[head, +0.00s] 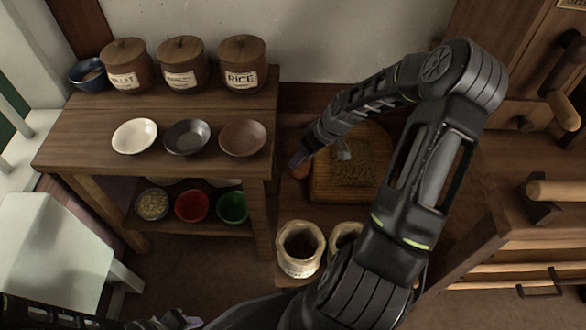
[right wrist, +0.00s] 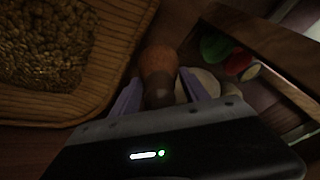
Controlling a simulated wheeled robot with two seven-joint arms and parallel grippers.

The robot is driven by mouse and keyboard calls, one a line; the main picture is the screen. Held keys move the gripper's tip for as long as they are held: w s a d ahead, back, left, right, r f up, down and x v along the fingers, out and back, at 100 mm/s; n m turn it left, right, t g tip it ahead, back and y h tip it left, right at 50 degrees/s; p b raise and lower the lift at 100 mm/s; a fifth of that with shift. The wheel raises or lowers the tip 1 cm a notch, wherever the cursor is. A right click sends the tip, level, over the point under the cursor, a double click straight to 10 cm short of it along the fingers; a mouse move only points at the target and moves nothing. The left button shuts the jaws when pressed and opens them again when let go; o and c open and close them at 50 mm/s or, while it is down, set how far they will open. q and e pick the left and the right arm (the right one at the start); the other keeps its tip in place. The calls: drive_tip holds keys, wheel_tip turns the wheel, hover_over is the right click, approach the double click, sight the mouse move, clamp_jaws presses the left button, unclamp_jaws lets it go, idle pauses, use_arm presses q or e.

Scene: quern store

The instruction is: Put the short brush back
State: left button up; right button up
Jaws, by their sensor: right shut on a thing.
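The short brush (right wrist: 158,65) has a rounded orange-brown head and a darker brown lower part. It sits between the two purple fingers of my right gripper (right wrist: 158,92), which is shut on it. In the head view the right gripper (head: 299,160) is beside the left edge of a square tray of grain (head: 318,185), with the brush (head: 302,171) showing only as a small brown end. I cannot tell whether the brush touches the surface below. My left gripper (head: 190,322) is barely in view at the bottom edge, and its jaws cannot be made out.
A wooden table (head: 85,135) at left bears a white dish (head: 135,135), a grey dish (head: 187,137), a brown dish (head: 243,138) and lidded jars (head: 243,65). Coloured bowls (head: 192,205) stand on its lower shelf. Open sacks (head: 300,250) stand in front of the tray.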

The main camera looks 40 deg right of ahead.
drive_tip(key=shift+x, duration=0.9)
drive_tip(key=shift+f, duration=0.2)
drive_tip(key=shift+b+x, duration=0.55)
drive_tip(key=shift+x, duration=0.3)
drive_tip(key=shift+a+f, duration=0.15)
drive_tip(key=shift+w+a+g+h+b, duration=0.6)
drive_tip(key=shift+g+h+b, duration=0.45)
drive_tip(key=shift+b, duration=0.2)
drive_tip(key=shift+s+f+h+b, duration=0.1)
drive_tip(key=shift+f+h+b, duration=0.1)
drive_tip(key=shift+h+b, duration=0.1)
drive_tip(key=shift+d+f, duration=0.1)
drive_tip(key=shift+f, duration=0.25)
